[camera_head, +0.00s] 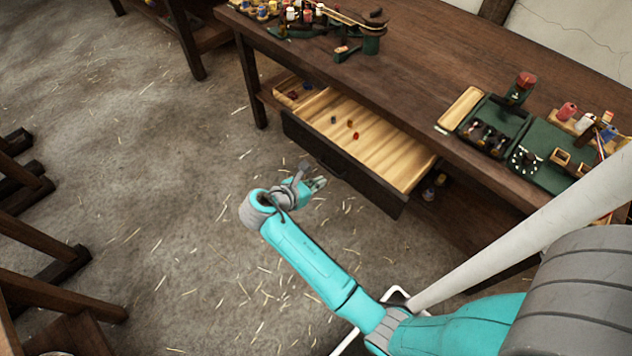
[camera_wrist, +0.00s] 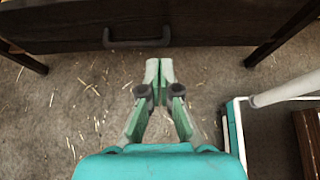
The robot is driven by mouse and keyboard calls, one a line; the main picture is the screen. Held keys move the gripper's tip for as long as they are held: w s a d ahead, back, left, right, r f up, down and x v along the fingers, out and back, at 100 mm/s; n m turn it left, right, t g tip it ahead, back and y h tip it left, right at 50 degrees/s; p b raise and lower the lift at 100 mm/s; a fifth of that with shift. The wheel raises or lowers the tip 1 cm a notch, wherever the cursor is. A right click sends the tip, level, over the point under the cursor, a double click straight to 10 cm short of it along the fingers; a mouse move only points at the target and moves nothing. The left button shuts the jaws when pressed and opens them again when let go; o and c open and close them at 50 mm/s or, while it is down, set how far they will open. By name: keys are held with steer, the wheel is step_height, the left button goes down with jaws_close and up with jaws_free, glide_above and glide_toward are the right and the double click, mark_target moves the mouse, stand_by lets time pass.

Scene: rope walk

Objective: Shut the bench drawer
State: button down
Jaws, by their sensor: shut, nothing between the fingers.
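The bench drawer (camera_head: 368,148) stands pulled out from under the dark wooden bench (camera_head: 420,62), with a pale slatted bottom and a few small coloured pieces inside. Its dark front (camera_head: 342,166) faces my arm. In the wrist view the drawer front (camera_wrist: 215,22) spans the top, with a dark bar handle (camera_wrist: 137,43) left of centre. My gripper (camera_head: 320,184) is in front of the drawer front, near its middle. In the wrist view my gripper (camera_wrist: 158,62) has its green fingers together, empty, just below and right of the handle. I cannot tell whether it touches the drawer.
Spools and bottles (camera_head: 290,14) stand at the bench's far left. A green open case (camera_head: 495,128) and more spools (camera_head: 567,111) are at the right. Bench legs (camera_head: 250,80) flank the drawer. Wooden stands (camera_head: 35,235) are at left. The straw-strewn floor (camera_head: 150,150) between is clear.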

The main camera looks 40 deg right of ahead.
glide_toward(345, 167)
steer(key=x, duration=0.5)
steer(key=shift+f, duration=0.45)
steer(key=shift+d, duration=0.7)
steer(key=shift+d, duration=0.1)
steer(key=d, duration=2.4)
steer(key=shift+w+d, duration=0.3)
steer(key=shift+w, duration=0.1)
steer(key=shift+d, duration=0.1)
steer(key=shift+d+r, duration=0.1)
steer(key=shift+r, duration=0.05)
